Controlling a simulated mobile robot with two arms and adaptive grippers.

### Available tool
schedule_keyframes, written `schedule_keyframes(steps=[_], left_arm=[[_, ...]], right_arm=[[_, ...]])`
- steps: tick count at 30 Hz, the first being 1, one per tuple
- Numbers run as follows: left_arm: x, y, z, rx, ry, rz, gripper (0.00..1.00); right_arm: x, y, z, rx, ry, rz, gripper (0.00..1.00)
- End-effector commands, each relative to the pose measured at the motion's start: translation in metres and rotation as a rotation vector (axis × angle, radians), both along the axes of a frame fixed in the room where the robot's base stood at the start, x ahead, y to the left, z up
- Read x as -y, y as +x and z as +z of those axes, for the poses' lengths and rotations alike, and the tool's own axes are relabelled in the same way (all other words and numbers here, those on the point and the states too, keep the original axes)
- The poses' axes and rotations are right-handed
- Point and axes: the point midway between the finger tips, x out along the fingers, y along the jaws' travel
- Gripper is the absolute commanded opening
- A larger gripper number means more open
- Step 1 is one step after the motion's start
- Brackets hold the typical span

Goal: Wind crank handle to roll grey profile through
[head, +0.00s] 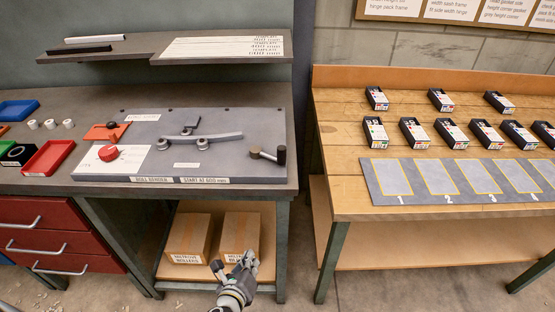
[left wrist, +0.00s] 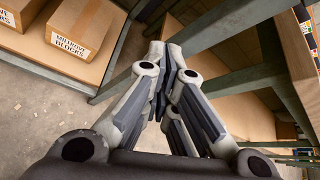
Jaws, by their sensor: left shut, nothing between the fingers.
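The roll bender's grey base plate (head: 230,170) lies on the left workbench. The crank handle (head: 268,154), a dark arm with a wooden-brown end and an upright black grip, is at its right end. A grey profile (head: 213,138) lies across the middle of the plate at the rollers, slightly bowed. A red knob (head: 108,153) is at the left. My left gripper (head: 247,259) is low in front of the bench, well below and apart from the crank. In the left wrist view its fingers (left wrist: 175,62) meet, with nothing between them. My right gripper is not in view.
Cardboard boxes (head: 187,238) stand on the lower shelf behind my left gripper. A wooden table (head: 340,130) with small boxes and a numbered mat stands at the right, across a narrow gap. A shelf (head: 130,48) overhangs the bench's back. Trays (head: 48,157) lie at left.

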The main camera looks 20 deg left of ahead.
Motion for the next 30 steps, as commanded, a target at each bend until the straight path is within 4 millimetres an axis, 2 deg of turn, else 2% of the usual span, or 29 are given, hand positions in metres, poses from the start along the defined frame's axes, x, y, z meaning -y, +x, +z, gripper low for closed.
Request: schedule_keyframes(steps=[1,3,6,9,10,13,17,20,30], left_arm=[[0.009,0.008,0.049,0.079,0.098,-0.060,0.00],[0.019,0.013,0.104,0.181,0.240,-0.122,0.00],[0.029,0.012,0.169,0.300,0.405,-0.170,0.00],[0.035,0.008,0.213,0.380,0.515,-0.187,0.00],[0.036,0.007,0.222,0.396,0.538,-0.190,0.00],[0.038,0.006,0.238,0.428,0.583,-0.191,0.00],[0.038,0.014,0.242,0.435,0.594,-0.191,0.00],[0.037,0.029,0.243,0.435,0.593,-0.189,0.00],[0.037,0.102,0.243,0.433,0.590,-0.189,0.00]], right_arm=[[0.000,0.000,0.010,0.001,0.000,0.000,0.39],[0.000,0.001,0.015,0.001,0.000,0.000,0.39],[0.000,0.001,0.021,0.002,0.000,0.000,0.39],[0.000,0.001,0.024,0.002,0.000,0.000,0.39],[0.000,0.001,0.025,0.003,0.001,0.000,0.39],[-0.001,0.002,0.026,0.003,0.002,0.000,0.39],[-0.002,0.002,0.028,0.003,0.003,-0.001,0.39],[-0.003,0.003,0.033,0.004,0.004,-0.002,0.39],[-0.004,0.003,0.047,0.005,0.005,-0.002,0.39]])
